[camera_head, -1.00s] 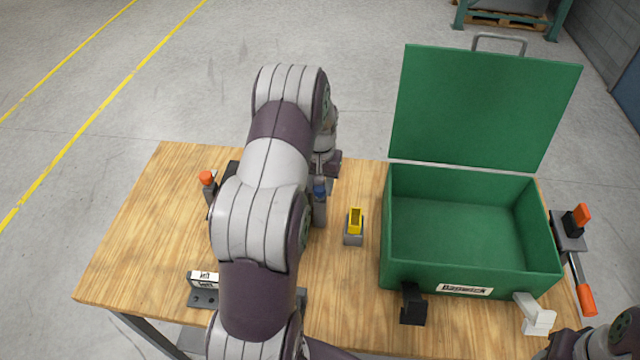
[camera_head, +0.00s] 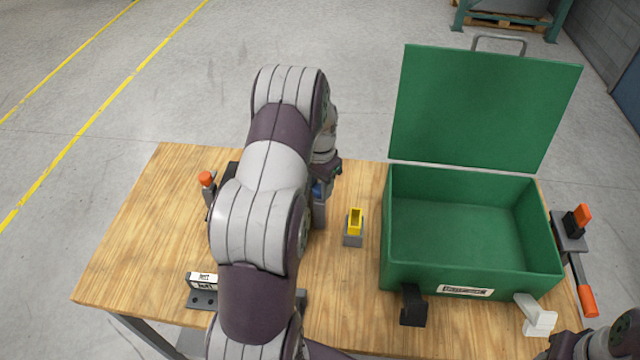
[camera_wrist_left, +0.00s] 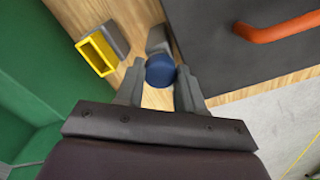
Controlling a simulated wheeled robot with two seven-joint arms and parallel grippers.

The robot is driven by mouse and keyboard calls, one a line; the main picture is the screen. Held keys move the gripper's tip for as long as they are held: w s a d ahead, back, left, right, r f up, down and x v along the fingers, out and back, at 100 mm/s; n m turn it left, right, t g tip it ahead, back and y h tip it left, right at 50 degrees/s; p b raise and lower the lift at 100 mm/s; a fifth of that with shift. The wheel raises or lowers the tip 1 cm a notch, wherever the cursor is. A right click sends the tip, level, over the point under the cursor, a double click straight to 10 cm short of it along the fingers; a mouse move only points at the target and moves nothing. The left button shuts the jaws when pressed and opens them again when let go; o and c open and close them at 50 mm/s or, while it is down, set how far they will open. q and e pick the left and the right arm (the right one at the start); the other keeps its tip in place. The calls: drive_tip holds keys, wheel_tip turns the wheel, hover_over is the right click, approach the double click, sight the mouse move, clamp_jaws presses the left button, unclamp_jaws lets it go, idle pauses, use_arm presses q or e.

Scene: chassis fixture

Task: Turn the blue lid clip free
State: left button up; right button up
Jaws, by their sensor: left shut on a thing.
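The blue lid clip (camera_head: 318,188) sits at the top of a grey post (camera_head: 320,211) on the wooden table, left of the green box. In the left wrist view it is a round blue cap (camera_wrist_left: 160,70). My left gripper (camera_wrist_left: 159,88) has one finger on each side of it and is shut on it. In the head view my left wrist is right above the clip, and my arm hides much of the area around it. Only a piece of my right arm shows at the lower right corner; its gripper is out of view.
The green box (camera_head: 400,262) stands open on the right, its lid (camera_head: 485,105) raised. A yellow piece (camera_head: 355,220) in a grey holder stands between post and box. Orange-handled parts stand at left (camera_head: 206,179) and right (camera_head: 587,300). A black block (camera_head: 412,305) is in front of the box.

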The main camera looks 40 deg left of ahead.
sight(320, 187)
use_arm(q)
drive_tip(key=shift+w+a+r, duration=0.1)
drive_tip(key=shift+w+r, duration=0.1)
drive_tip(key=o, duration=0.9)
drive_tip(key=shift+o, duration=0.7)
drive_tip(key=shift+s, duration=0.2)
drive_tip(key=shift+w+r, duration=0.1)
drive_tip(key=shift+r, duration=0.25)
wheel_tip(320, 187, up, 6)
drive_tip(key=shift+r+b, duration=0.2)
drive_tip(key=shift+b, duration=0.95)
wheel_tip(320, 187, up, 6)
drive_tip(key=p, duration=0.3)
drive_tip(key=shift+f+p, duration=0.2)
drive_tip(key=shift+p, duration=0.15)
